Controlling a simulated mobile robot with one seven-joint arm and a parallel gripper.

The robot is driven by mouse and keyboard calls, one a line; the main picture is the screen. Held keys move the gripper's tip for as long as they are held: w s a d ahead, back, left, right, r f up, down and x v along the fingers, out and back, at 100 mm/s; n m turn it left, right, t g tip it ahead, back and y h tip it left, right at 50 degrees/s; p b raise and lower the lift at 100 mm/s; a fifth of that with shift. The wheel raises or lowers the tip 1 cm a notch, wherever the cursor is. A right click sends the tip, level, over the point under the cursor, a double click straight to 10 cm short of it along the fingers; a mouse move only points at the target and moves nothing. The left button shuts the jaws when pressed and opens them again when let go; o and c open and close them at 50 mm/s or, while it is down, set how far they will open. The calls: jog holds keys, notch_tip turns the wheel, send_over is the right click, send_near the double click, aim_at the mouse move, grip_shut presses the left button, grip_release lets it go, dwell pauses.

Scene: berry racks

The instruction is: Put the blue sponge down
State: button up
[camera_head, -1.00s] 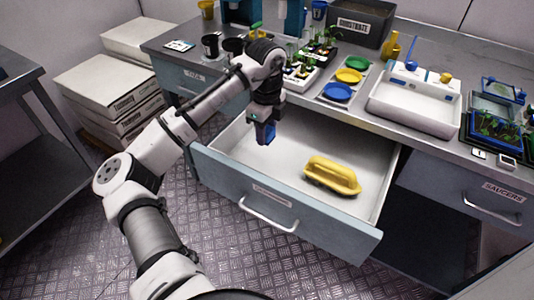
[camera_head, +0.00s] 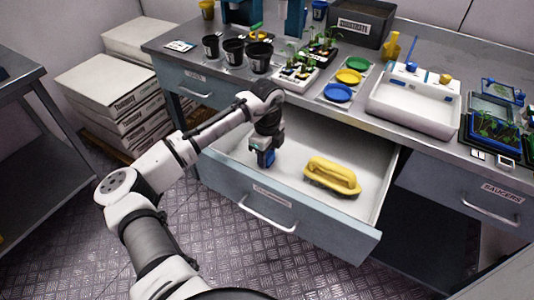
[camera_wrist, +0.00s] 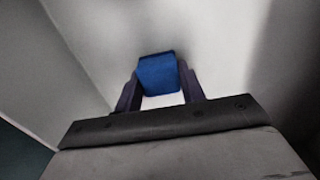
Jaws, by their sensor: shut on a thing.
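The blue sponge (camera_wrist: 158,75) is between the two fingers of my gripper (camera_wrist: 160,95) in the wrist view. In the head view my gripper (camera_head: 264,160) is low inside the open drawer (camera_head: 290,219), toward its left side, and a bit of blue sponge (camera_head: 267,159) shows at the fingers. My gripper is shut on the sponge. I cannot tell whether the sponge touches the drawer floor, since its underside is hidden.
A yellow-handled brush (camera_head: 333,174) lies in the drawer to the right of my gripper. Bare drawer floor lies between them. The counter above holds black pots (camera_head: 259,55), plates (camera_head: 338,93) and a white sink (camera_head: 412,124).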

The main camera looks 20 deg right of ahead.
jog(key=o, duration=0.9)
notch_tip(320, 180, up, 12)
jog(key=shift+r+b, duration=0.1)
jog(key=shift+b, duration=0.45)
jog(key=shift+d, duration=0.1)
